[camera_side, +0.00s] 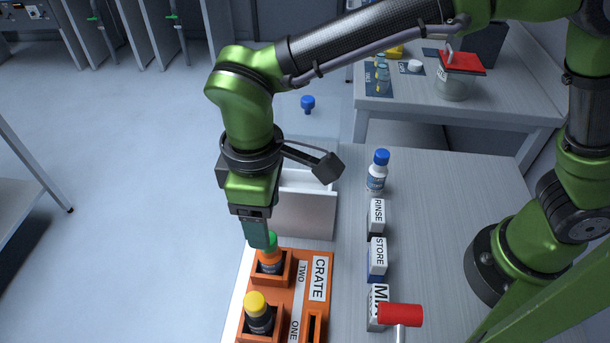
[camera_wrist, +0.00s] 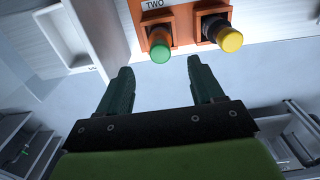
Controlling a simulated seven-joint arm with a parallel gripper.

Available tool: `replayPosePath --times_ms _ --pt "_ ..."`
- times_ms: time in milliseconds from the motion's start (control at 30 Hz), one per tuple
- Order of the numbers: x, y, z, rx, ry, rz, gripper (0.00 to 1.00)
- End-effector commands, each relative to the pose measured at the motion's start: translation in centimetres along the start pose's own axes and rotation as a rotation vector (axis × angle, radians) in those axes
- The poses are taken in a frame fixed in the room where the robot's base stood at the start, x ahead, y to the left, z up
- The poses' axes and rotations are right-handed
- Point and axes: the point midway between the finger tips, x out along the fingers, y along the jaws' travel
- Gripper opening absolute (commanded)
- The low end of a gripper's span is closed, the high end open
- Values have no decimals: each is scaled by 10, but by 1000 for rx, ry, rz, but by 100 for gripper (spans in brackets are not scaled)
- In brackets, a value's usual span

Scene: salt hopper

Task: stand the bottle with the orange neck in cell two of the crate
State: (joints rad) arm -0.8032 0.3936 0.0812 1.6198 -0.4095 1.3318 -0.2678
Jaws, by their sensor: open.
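The bottle with the orange neck (camera_side: 270,257) has a green cap and stands upright in the cell marked TWO of the orange crate (camera_side: 318,255). In the wrist view its green cap (camera_wrist: 160,50) lies just beyond the fingertips, in line with the gap between them. My gripper (camera_side: 257,243) points down beside the cap in the side view, covering part of it. In the wrist view my gripper (camera_wrist: 159,68) is open with nothing between its fingers. The bottle's lower part is hidden inside the cell.
A dark bottle with a yellow cap (camera_side: 257,310) stands in the adjacent cell by the ONE label. A blue-capped white bottle (camera_side: 377,172) stands behind the RINSE block (camera_side: 377,215). STORE block (camera_side: 377,255) and a red-handled item (camera_side: 400,315) are nearer. A pale bin (camera_side: 305,210) stands behind the crate.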

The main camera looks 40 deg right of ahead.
Motion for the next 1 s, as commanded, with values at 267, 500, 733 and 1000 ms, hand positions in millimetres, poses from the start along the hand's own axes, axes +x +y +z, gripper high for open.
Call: replayPosePath --times_ms 267,500,733,1000 --pt "-32 27 13 83 46 -11 67" --pt "-84 118 93 458 260 -46 67" --pt "-99 167 188 843 504 -52 67" --pt "-92 178 242 1082 673 -40 67"
